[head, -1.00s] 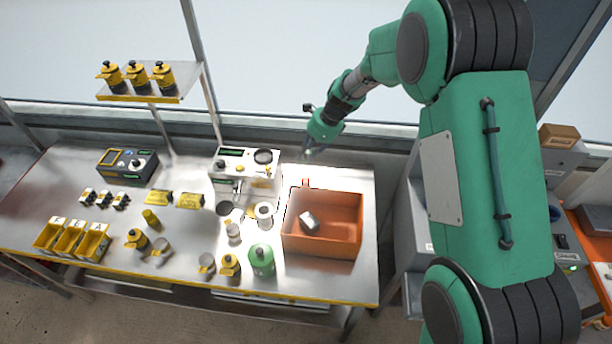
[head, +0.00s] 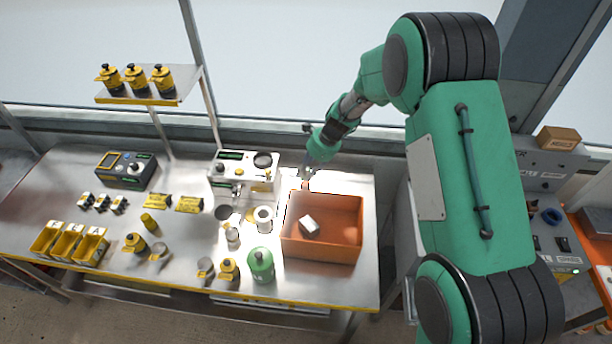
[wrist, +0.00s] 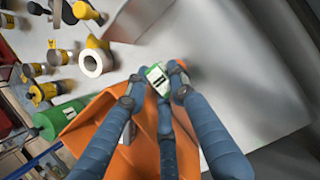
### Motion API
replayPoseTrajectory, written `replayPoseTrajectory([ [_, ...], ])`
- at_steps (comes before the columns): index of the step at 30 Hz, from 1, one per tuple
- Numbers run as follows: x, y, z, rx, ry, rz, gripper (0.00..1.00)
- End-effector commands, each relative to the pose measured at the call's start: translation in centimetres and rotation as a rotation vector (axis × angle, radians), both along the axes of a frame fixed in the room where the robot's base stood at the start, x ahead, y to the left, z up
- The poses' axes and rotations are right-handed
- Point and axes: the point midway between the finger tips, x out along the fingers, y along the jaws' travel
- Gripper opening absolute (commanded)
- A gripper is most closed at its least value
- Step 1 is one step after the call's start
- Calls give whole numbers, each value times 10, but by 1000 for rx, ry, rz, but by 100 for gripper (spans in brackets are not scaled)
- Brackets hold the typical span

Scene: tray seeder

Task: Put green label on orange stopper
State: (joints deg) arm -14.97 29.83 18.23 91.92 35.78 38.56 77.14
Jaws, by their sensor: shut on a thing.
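My gripper (wrist: 157,80) is shut on a small green and white label (wrist: 156,77), held between the blue fingertips in the wrist view. In the head view my gripper (head: 307,174) is low over the back edge of the orange bin, and the label is too small to make out there. A small orange piece (head: 305,185), possibly the orange stopper, shows just below my gripper at the bin's back wall. I cannot tell whether the label touches it. In the wrist view, orange surfaces lie behind and between the fingers, and I cannot separate a stopper from the bin.
The orange bin (head: 337,247) holds a whitish block (head: 309,226). A green bottle (head: 262,266), white roll (head: 263,219) and several yellow-capped containers stand left of it. A white instrument (head: 243,169) is behind. The bench right of the bin is clear.

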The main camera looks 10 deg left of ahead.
Motion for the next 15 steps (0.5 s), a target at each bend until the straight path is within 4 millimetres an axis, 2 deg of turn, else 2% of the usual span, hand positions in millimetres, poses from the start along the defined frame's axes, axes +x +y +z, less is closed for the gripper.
replayPoseTrajectory([
  [1, 0, 0, -8, -1, 2, 1, 7],
  [5, 0, 0, -18, 0, 0, -1, 7],
  [15, 0, 0, -20, 0, 0, -1, 7],
])
